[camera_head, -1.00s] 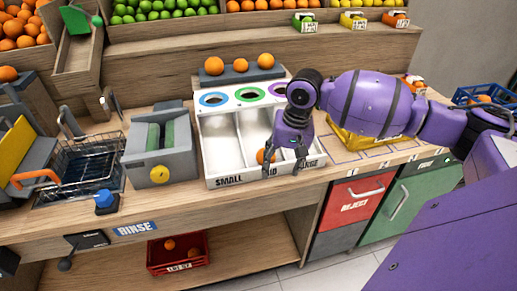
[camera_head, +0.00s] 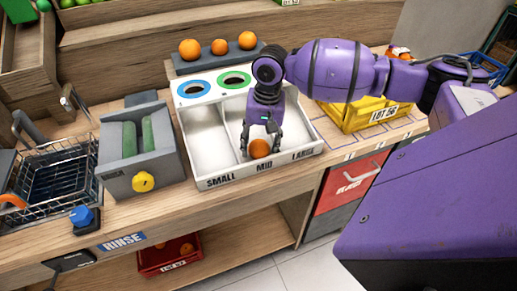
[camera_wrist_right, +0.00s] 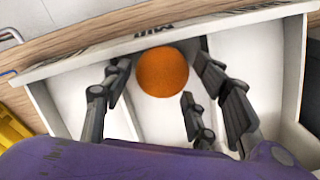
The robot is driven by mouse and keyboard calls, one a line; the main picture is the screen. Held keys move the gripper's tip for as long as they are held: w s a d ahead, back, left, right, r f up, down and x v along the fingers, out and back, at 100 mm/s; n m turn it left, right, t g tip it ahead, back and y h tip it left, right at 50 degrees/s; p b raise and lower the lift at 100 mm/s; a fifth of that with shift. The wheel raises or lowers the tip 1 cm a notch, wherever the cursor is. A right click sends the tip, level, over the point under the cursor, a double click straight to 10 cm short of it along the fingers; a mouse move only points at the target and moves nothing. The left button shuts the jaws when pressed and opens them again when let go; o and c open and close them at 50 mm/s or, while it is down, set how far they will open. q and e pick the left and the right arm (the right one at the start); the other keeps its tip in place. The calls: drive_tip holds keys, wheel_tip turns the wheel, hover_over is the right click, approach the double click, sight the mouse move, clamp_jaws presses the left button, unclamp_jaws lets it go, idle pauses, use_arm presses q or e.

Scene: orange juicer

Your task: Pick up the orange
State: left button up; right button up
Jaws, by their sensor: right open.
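An orange (camera_head: 260,148) lies in the middle compartment, MID, of the white sorting tray (camera_head: 221,181), close to its front wall. My right gripper (camera_head: 261,133) reaches down over that compartment from above, with its fingers at the orange's far side. In the right wrist view the orange (camera_wrist_right: 163,72) sits between and just beyond the spread fingers of the open gripper (camera_wrist_right: 155,95). Whether a finger touches it I cannot tell. My left gripper is not in view.
Three oranges (camera_head: 219,47) sit on a grey stand behind the tray. A grey roller machine (camera_head: 140,150) and a wire basket (camera_head: 50,180) stand to the left. A yellow crate (camera_head: 365,112) is to the right. A red crate (camera_head: 165,260) sits on the lower shelf.

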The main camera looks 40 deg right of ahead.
drive_tip(key=shift+f, duration=0.45)
drive_tip(key=c, duration=1.1)
drive_tip(key=shift+r, duration=0.1)
